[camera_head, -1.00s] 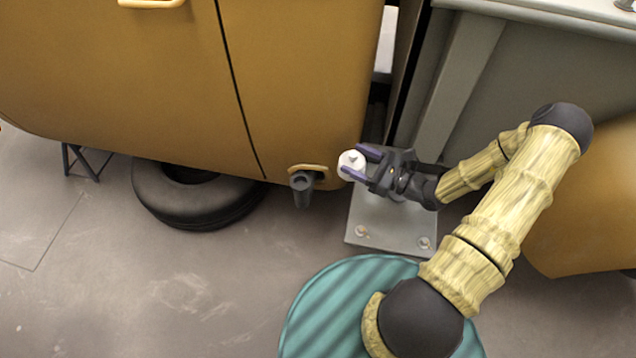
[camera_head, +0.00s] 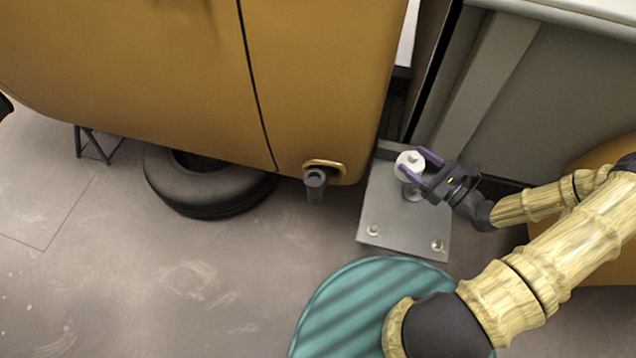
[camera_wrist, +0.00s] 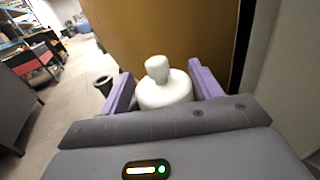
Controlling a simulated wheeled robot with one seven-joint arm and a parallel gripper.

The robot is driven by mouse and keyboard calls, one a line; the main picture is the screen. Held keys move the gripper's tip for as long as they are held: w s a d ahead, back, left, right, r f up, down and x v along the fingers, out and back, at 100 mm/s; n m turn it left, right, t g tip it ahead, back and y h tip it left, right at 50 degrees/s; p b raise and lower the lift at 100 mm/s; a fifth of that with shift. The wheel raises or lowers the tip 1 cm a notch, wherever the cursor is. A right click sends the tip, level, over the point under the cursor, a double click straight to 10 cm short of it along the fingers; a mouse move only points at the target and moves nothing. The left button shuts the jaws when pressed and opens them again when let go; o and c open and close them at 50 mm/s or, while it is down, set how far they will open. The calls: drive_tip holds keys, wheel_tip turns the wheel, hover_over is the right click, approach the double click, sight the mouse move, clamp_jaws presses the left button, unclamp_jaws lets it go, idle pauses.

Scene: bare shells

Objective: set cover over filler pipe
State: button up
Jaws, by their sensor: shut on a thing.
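The dark filler pipe (camera_head: 315,180) sticks out of a gold-rimmed recess low on the orange-brown car body, its open mouth facing up. It also shows in the wrist view (camera_wrist: 103,84), left of my fingers. My gripper (camera_head: 421,171) is shut on the white round cover (camera_head: 408,161), to the right of the pipe and apart from it. In the wrist view the cover (camera_wrist: 165,92) sits between the two purple fingers, its knob upward. The underside of the cover is hidden.
The car body (camera_head: 320,80) stands behind and left of the cover. A grey post with a bolted base plate (camera_head: 400,225) stands at the right, below my gripper. A tyre (camera_head: 205,190) lies on the floor to the left. Open floor (camera_head: 150,270) lies in front.

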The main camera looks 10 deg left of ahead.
drive_tip(key=shift+w+a+r+n+g+y+b, duration=0.15)
drive_tip(key=shift+a+n+g+y+b, duration=0.2)
drive_tip(key=shift+a+n+g+y, duration=0.35)
drive_tip(key=shift+s+a+r+n+g+y+b, duration=0.1)
drive_tip(key=shift+s+a+n+g+y+b, duration=0.25)
drive_tip(key=shift+a+n+g, duration=1.2)
drive_tip(key=shift+s+a+n+g+y+b, duration=0.1)
drive_tip(key=shift+s+n+g+y+b, duration=0.6)
drive_tip(key=shift+g, duration=1.8)
drive_tip(key=shift+w+a+r+n+g+h+b, duration=0.1)
drive_tip(key=shift+a+n+g+h+b, duration=0.15)
drive_tip(key=shift+a+n+g, duration=1.05)
drive_tip(key=shift+d+n+g, duration=0.25)
drive_tip(key=shift+d+g, duration=0.25)
drive_tip(key=shift+g, duration=0.25)
drive_tip(key=s+a+b, duration=0.1)
drive_tip(key=s+a, duration=0.2)
drive_tip(key=a, duration=1.3)
drive_tip(key=shift+a, duration=0.2)
